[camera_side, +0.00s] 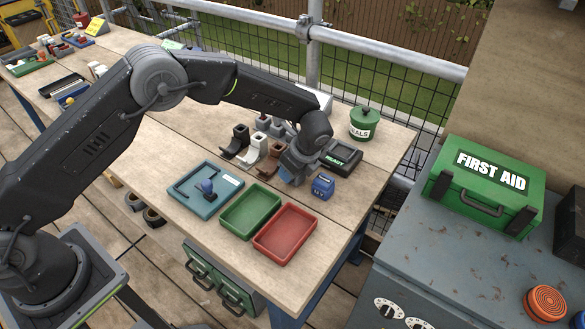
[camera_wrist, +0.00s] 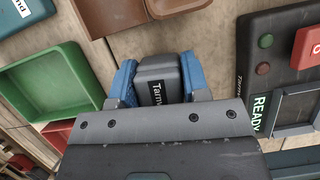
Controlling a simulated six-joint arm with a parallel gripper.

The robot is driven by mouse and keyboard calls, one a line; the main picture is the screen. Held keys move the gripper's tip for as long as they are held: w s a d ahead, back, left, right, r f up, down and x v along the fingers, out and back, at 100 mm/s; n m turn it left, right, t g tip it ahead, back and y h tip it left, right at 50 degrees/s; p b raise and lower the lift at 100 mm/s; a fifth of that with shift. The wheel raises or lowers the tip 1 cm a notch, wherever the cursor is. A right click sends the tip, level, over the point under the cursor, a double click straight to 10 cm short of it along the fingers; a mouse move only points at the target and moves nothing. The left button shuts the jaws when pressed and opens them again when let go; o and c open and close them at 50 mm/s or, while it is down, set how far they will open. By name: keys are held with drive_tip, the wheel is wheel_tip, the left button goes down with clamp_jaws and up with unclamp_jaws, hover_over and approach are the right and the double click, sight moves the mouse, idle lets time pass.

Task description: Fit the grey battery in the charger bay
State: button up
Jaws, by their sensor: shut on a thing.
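The grey battery (camera_wrist: 157,78) is a dark grey block with white lettering on its side, seen in the wrist view. My gripper (camera_wrist: 156,84) is shut on it, with one blue finger at each side. In the side view my gripper (camera_side: 293,170) is low over the bench, left of the charger (camera_side: 341,154); I cannot make out the battery there. The charger is a black box marked READY. In the wrist view the charger (camera_wrist: 258,82) is at the right, apart from the battery, with a red and a green lamp. Its bay is only partly visible.
A small blue box (camera_side: 323,186) stands close to the right of my gripper. Green (camera_side: 251,213) and red (camera_side: 285,234) trays and a teal tray (camera_side: 188,207) lie in front. A green SEALS pot (camera_side: 364,122) is behind the charger.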

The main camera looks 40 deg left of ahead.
drive_tip(key=shift+f, duration=0.15)
drive_tip(key=o, duration=1)
drive_tip(key=shift+o, duration=0.2)
drive_tip(key=d+v, duration=0.1)
drive_tip(key=v, duration=1.2)
drive_tip(key=shift+d+r, duration=0.1)
drive_tip(key=shift+r, duration=0.15)
